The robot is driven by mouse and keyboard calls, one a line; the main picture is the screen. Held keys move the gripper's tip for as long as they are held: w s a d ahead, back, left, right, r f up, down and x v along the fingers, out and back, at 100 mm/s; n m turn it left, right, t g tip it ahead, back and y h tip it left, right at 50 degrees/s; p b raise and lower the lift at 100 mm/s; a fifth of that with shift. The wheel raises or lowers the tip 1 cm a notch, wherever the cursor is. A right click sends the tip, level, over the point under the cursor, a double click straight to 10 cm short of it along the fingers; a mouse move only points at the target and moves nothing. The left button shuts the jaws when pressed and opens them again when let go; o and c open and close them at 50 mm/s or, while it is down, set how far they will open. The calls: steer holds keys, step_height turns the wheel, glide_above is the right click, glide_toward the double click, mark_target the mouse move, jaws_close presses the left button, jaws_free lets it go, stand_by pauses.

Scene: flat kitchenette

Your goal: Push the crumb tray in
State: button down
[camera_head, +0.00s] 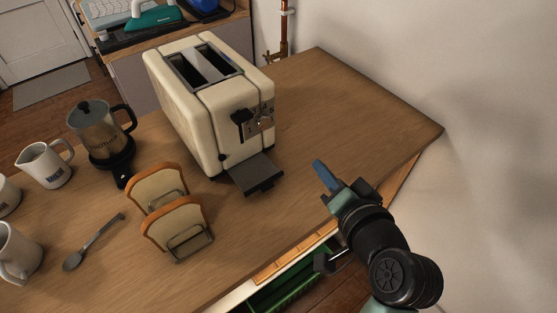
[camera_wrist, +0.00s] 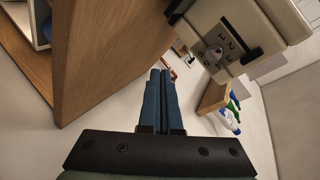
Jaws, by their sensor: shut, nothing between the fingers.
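The cream toaster (camera_head: 205,95) stands on the wooden counter. Its dark crumb tray (camera_head: 254,173) sticks out from the base of the toaster's front end, towards the counter's near edge. My gripper (camera_head: 319,166) is shut and empty, to the right of the tray and apart from it. In the wrist view the two blue fingers (camera_wrist: 160,76) lie together, and the toaster's front with its numbered dial (camera_wrist: 222,48) shows at the upper right. I cannot make out the tray clearly in the wrist view.
The counter right of the toaster is clear.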

steer(key=s+m+g+y+p, duration=0.3)
steer(key=s+m+p, duration=0.1)
steer(key=s+p, duration=0.7)
steer(key=p, duration=0.1)
glide_toward(278, 207)
steer(key=w+a, duration=0.1)
steer(key=w+a+f, duration=0.1)
steer(key=w, duration=0.1)
steer(key=shift+w+a, duration=0.2)
steer(key=shift+w, duration=0.15)
steer(key=shift+w+a+p, duration=0.4)
steer(key=shift+w+a, duration=0.4)
steer(key=shift+w, duration=0.3)
steer(key=shift+w+a+f, duration=0.15)
steer(key=shift+w+a, duration=0.3)
steer(key=shift+w, duration=0.25)
